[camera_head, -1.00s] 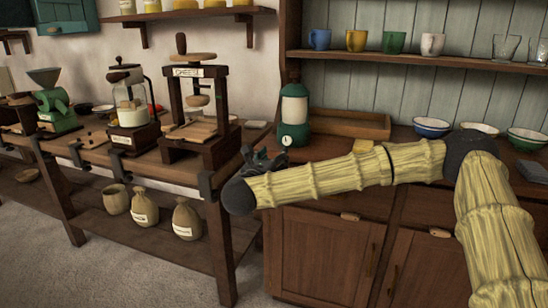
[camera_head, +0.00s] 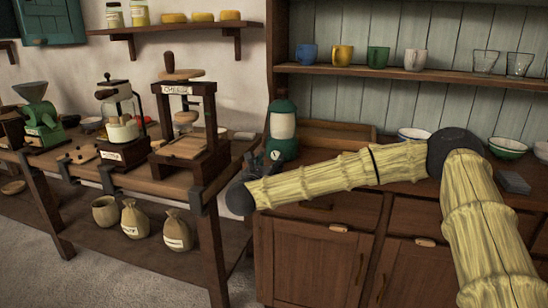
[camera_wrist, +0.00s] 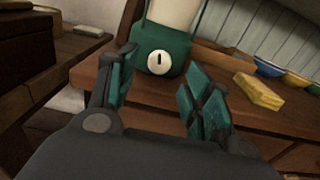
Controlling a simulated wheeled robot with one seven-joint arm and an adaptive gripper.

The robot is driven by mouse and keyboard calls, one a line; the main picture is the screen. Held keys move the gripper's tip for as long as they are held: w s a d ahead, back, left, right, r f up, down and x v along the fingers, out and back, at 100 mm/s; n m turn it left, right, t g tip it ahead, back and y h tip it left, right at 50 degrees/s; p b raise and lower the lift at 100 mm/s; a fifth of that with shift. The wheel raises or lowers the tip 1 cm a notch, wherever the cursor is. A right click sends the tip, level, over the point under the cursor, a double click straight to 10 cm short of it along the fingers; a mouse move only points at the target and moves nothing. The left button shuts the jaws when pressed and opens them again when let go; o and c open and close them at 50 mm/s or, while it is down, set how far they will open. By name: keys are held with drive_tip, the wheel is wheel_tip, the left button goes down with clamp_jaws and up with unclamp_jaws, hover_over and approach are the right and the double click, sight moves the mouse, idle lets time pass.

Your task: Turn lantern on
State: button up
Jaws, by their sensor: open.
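The lantern (camera_head: 283,128) is green with a pale glass middle. It stands upright on the left end of the wooden counter, beside a wooden tray. In the wrist view its green base (camera_wrist: 163,52) carries a round white dial (camera_wrist: 158,62) with a dark upright mark. My gripper (camera_head: 254,163) is in front of the lantern's lower left side in the head view, partly hidden by my own wrist. In the wrist view the two teal fingers of my gripper (camera_wrist: 160,85) are spread apart and empty, with the dial showing between them, a little beyond the tips.
A wooden tray (camera_head: 340,132) and a yellow block (camera_wrist: 257,92) lie right of the lantern. Several bowls (camera_head: 508,146) stand farther right. Cups line the shelf above.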

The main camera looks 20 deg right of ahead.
sight(274, 156)
drive_tip(key=shift+x, duration=2.6)
drive_tip(key=c, duration=1)
drive_tip(key=shift+n, duration=1)
drive_tip(key=shift+n+p, duration=0.35)
drive_tip(key=shift+n, duration=0.95)
drive_tip(key=o, duration=1)
drive_tip(key=shift+a, duration=0.1)
